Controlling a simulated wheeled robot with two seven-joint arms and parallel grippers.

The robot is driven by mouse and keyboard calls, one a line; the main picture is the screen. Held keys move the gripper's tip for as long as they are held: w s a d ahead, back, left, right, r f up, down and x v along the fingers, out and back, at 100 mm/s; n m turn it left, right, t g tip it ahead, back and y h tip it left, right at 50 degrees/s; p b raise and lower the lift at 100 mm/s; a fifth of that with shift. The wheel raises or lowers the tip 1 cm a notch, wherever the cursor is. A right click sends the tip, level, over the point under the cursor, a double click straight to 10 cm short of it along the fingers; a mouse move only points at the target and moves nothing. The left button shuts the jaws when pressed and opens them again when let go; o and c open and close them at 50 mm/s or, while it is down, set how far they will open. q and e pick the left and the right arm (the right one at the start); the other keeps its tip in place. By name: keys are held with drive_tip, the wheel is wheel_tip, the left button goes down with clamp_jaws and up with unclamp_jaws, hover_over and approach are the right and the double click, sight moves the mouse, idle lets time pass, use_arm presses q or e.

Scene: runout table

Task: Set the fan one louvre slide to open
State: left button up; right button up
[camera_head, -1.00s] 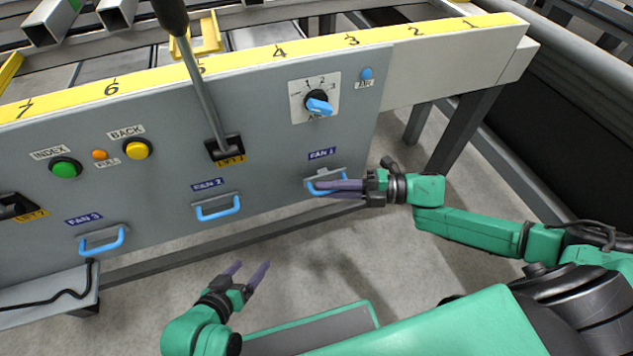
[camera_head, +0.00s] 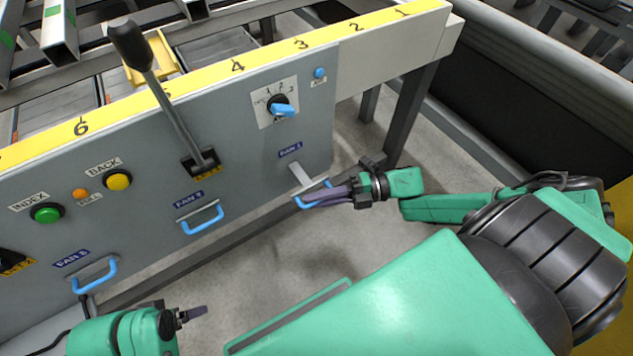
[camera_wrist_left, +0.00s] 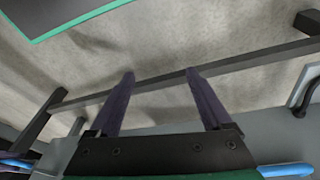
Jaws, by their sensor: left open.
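The fan one louvre slide has a blue handle (camera_head: 300,203) under the FAN 1 label (camera_head: 290,151). Its grey plate (camera_head: 302,176) stands out from the panel toward me. My right gripper (camera_head: 325,197) is at this handle with its purple fingers close together on it, hiding part of the bar. My left gripper (camera_head: 195,313) is low at the left, away from the panel and empty. In the left wrist view its two fingers (camera_wrist_left: 157,88) are wide apart with only floor and a dark rail beyond them.
A lever (camera_head: 165,100) rises above the panel. A rotary switch (camera_head: 281,108) is above fan one. A table leg (camera_head: 408,115) stands behind my right gripper.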

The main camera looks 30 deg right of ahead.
drive_tip(key=o, duration=0.4)
use_arm(q)
drive_tip(key=shift+s+a+f+g+p, duration=0.15)
drive_tip(key=shift+a+f+g+p, duration=0.15)
drive_tip(key=shift+a+f+p, duration=0.25)
use_arm(e)
drive_tip(key=v, duration=0.7)
drive_tip(key=shift+s+d, duration=0.15)
drive_tip(key=shift+d, duration=0.15)
use_arm(q)
drive_tip(key=shift+d, duration=0.1)
